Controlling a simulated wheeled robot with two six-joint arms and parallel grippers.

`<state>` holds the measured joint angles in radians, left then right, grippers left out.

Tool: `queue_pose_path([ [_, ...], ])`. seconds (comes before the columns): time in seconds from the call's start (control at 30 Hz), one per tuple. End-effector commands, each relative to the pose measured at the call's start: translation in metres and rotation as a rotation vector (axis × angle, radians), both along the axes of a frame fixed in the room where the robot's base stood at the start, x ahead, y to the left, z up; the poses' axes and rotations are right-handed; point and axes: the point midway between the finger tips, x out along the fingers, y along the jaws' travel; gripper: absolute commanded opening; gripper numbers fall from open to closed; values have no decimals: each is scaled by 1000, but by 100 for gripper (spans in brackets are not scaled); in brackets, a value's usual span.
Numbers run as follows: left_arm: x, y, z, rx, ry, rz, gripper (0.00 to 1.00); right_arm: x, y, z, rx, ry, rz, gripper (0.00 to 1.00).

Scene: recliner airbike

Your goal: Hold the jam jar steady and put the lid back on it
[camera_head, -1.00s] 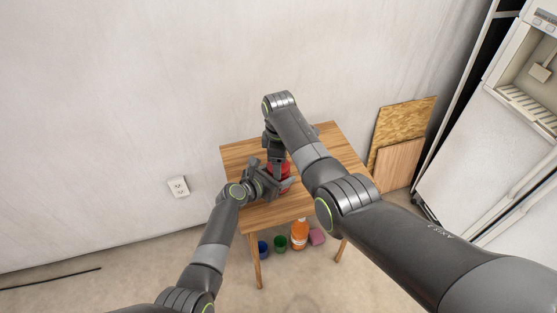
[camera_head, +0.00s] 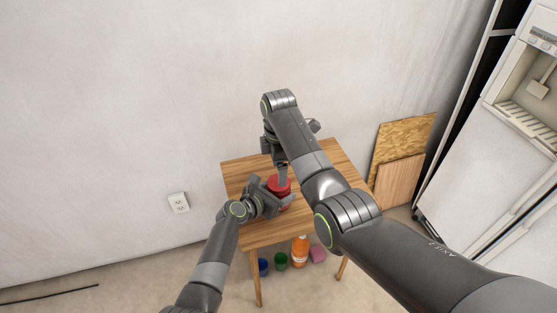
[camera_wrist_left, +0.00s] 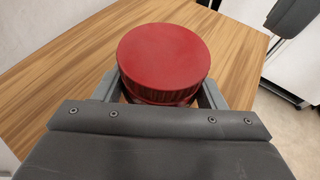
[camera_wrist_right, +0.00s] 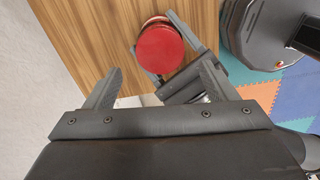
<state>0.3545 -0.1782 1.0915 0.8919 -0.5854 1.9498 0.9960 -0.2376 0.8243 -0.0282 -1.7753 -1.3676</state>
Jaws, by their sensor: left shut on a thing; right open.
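The red lid (camera_wrist_left: 163,55) sits flat on top of the red jam jar (camera_wrist_left: 158,99), which stands upright on the wooden table; I cannot tell how tightly the lid is fitted. The lid also shows in the head view (camera_head: 278,182) and the right wrist view (camera_wrist_right: 160,48). My left gripper (camera_head: 280,195) is shut on the jar, its fingers on either side below the lid. My right gripper (camera_wrist_right: 163,70) is open and empty, above and apart from the lid. The jar body is mostly hidden by the lid and fingers.
The wooden table (camera_head: 241,176) stands near a white wall and is otherwise clear where it shows. Under it are an orange bottle (camera_head: 299,252), a green container (camera_head: 281,260), a blue one (camera_head: 263,266) and a pink item (camera_head: 318,254). Boards (camera_head: 402,150) lean at right.

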Motion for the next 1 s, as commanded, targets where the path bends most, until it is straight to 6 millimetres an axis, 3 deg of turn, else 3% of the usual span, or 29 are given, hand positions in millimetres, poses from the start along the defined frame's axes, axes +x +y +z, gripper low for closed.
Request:
queue_pose_path([
  [0.2,-1,-1,0,-2,2,-1,1,0,0,13,1,-2,303,79],
  [0.4,0,-1,0,-2,2,-1,1,0,0,20,1,-1,471,79],
  [0.83,0,-1,0,-4,2,-2,1,0,0,21,1,-1,513,79],
  [1.0,0,-1,0,-4,2,-2,1,0,0,11,0,2,512,79],
])
